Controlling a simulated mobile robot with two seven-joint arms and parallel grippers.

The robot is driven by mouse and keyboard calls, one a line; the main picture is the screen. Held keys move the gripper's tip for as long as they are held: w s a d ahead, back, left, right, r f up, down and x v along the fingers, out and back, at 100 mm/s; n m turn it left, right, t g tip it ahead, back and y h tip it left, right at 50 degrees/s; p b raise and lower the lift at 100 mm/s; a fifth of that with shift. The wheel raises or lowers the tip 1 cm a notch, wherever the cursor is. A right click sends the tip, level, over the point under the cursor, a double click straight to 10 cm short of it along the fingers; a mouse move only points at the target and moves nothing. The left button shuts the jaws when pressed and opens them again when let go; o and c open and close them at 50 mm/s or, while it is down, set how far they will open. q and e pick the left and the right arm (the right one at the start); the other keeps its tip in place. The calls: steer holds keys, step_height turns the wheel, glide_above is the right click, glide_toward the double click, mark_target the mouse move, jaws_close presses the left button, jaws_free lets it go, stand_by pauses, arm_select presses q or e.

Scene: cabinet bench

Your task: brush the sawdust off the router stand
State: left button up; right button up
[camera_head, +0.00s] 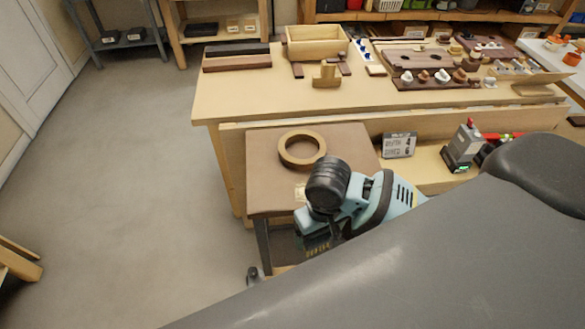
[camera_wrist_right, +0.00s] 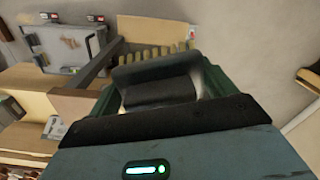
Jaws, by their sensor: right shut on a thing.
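The router stand appears to be the small brown-topped stand (camera_head: 265,175) in front of the bench. A round wooden ring (camera_head: 287,157) lies flat on its top. My right gripper (camera_head: 316,232), light blue and black, is over the stand's near right part and hides that corner. In the wrist view my right gripper (camera_wrist_right: 160,86) is shut on a brush with tan bristles (camera_wrist_right: 155,52); its dark grip is between the green fingers. I cannot tell whether the bristles touch the stand. No sawdust can be made out clearly. My left gripper is not in view.
A long wooden workbench (camera_head: 235,95) behind the stand carries an open wooden box (camera_head: 316,48), dark strips and several small parts. A grey-and-black device (camera_head: 463,146) and a label card (camera_head: 398,145) sit to the right.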

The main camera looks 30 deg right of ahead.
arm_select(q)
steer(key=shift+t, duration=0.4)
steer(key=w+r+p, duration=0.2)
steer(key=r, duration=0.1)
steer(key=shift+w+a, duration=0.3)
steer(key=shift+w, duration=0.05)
arm_select(e)
steer(key=w+d+r+n, duration=0.1)
steer(key=w+n, duration=0.1)
steer(key=w, duration=0.6)
steer(key=w+d+r+n, duration=0.1)
steer(key=w+r+n, duration=0.1)
steer(key=w, duration=0.6)
steer(key=shift+w+d+r+n, duration=0.15)
steer(key=shift+w+r+n, duration=0.1)
steer(key=shift+w+n, duration=0.25)
steer(key=shift+s, duration=0.15)
